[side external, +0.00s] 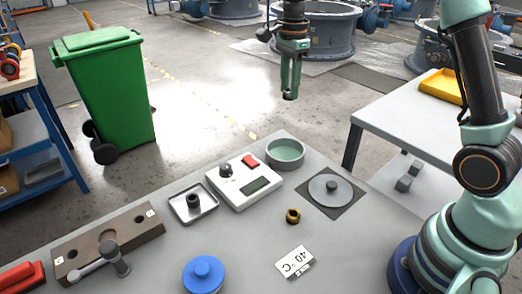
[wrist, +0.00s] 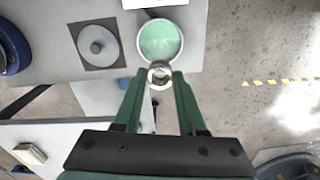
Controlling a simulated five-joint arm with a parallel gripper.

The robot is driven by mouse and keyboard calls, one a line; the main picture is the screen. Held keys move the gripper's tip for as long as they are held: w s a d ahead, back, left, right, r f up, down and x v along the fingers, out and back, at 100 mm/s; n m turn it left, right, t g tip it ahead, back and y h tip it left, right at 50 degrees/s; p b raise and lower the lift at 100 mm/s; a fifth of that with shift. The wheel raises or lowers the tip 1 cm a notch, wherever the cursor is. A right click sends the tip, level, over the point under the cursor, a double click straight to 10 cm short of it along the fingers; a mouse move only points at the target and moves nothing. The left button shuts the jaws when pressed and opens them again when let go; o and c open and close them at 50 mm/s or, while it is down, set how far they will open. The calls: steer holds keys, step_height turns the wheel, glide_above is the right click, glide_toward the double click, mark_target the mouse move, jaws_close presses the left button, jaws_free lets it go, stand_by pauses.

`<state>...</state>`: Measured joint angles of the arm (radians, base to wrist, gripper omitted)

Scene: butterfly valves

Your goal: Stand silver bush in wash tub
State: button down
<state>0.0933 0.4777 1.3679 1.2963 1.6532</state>
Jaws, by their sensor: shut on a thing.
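My gripper (side external: 290,93) is raised above the far edge of the bench and points down. In the wrist view its green fingers (wrist: 159,77) are shut on a silver ring-shaped bush (wrist: 158,70), held at the fingertips. The bush is hard to make out in the side view. The wash tub (side external: 286,166) is a round grey tub with pale green inside, at the bench's far edge. In the wrist view the bush overlaps the near rim of the tub (wrist: 139,40); it is held above bench height, apart from the tub.
A white control box (side external: 243,188) stands left of the tub, and a grey disc on a dark square plate (side external: 331,189) to its right. A brass bush (side external: 293,216), a square tray with a dark bush (side external: 193,202), and a blue knobbed lid (side external: 203,275) are nearer.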

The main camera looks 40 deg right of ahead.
mark_target(285, 157)
step_height(285, 157, down, 20)
steer(key=shift+r, duration=0.25)
steer(key=shift+f, duration=0.2)
steer(key=shift+c, duration=2.4)
jaws_free()
steer(key=shift+r, duration=0.1)
step_height(285, 157, up, 12)
steer(key=s+a+r+n+t, duration=0.2)
steer(key=s+r+n, duration=0.55)
steer(key=r, duration=0.25)
steer(key=s+a+r+n+t, duration=0.1)
steer(key=s+a+n+t, duration=0.1)
steer(key=s+n, duration=0.9)
steer(key=shift+s+a+r+n+t, duration=0.25)
steer(key=shift+r+n+t, duration=0.1)
steer(key=shift+n+t, duration=0.45)
